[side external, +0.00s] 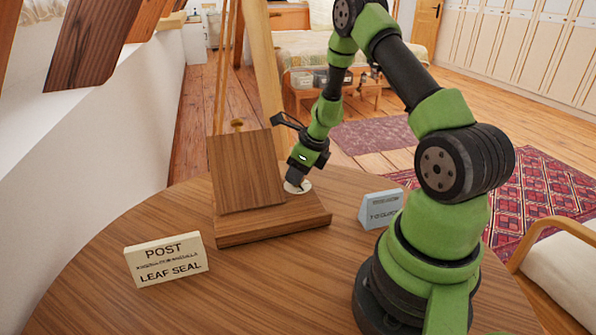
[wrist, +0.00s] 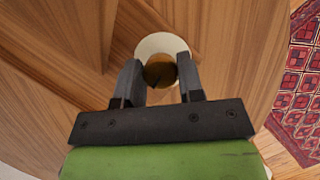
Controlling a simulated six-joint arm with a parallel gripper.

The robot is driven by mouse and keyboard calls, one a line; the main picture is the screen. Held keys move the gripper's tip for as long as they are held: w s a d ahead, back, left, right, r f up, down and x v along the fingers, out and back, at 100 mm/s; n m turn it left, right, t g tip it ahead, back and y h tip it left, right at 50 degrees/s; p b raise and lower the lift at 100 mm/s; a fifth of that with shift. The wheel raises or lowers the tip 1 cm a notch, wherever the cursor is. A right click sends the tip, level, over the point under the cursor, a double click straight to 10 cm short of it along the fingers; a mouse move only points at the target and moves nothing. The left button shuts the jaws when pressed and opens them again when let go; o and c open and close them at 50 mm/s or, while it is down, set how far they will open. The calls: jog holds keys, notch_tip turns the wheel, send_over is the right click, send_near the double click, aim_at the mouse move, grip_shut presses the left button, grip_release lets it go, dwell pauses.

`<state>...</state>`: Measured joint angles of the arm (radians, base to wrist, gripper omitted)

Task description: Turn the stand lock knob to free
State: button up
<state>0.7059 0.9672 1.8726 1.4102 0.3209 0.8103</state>
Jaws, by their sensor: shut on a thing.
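The wooden stand (side external: 270,232) sits on the round table, with an upright, slightly leaning panel (side external: 245,170) on its base. A round white plate (side external: 304,187) lies on the base at the right of the panel. The brass-coloured lock knob (wrist: 160,71) shows in the wrist view at the middle of the white plate (wrist: 150,45). My gripper (side external: 293,181) reaches down onto it from above. In the wrist view my gripper (wrist: 161,75) has its two fingers on either side of the knob, shut on it. In the side view the fingers hide the knob, and no setting marks are readable.
A cream sign reading "POST" and "LEAF SEAL" (side external: 166,260) stands at the front left of the table. A small blue sign (side external: 381,210) stands right of the stand, near my arm. The table front (side external: 270,295) is clear.

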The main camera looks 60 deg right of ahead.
jog(key=shift+m+h, duration=0.4)
jog(key=shift+m, duration=0.8)
jog(key=o, duration=0.9)
jog(key=shift+o, duration=0.2)
jog(key=v, duration=1)
jog(key=shift+a, duration=0.1)
